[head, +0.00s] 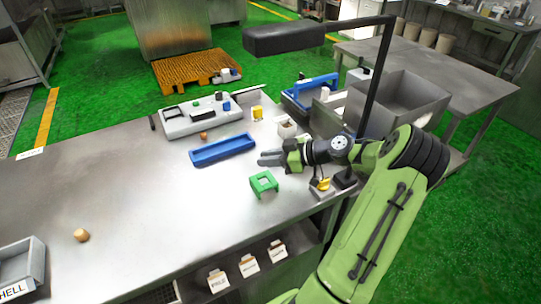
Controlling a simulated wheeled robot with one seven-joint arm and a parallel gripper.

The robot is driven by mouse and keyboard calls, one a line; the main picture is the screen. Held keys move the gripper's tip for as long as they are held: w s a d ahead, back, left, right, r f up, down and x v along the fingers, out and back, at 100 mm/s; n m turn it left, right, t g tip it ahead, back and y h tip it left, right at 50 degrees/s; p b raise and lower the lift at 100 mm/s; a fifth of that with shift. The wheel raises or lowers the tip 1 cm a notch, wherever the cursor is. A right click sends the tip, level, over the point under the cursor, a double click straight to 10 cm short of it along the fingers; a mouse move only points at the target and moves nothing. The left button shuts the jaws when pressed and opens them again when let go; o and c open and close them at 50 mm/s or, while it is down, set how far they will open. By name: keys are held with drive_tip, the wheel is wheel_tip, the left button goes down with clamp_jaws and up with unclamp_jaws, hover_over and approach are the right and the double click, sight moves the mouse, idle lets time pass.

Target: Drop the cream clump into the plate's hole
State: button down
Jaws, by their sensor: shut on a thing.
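My gripper (263,157) is above the table, right of the blue tray, with its fingers pointing left. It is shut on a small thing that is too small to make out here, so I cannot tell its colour. I cannot pick out the cream clump for sure. A tan lump (81,235) lies apart at the table's left, and a small brown lump (204,136) is near the pale grey plate-like fixture (175,127) at the back. I cannot tell which part is the plate's hole.
The long blue tray (223,148) lies left of my gripper. A small white container (287,130) and a yellow block (257,113) stand behind it. A dark post (380,70) with an overhead arm rises at the right. The table's left middle (120,190) is clear.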

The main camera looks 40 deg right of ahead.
sight(268, 175)
wheel_tip(268, 175, down, 7)
drive_tip(key=b, duration=0.6)
drive_tip(key=shift+a+r+b, duration=0.1)
drive_tip(key=shift+r+b, duration=0.05)
drive_tip(key=shift+b, duration=0.2)
drive_tip(key=c, duration=0.9)
unclamp_jaws()
drive_tip(key=p+v, duration=0.4)
drive_tip(key=v, duration=1.2)
drive_tip(key=shift+a, duration=0.1)
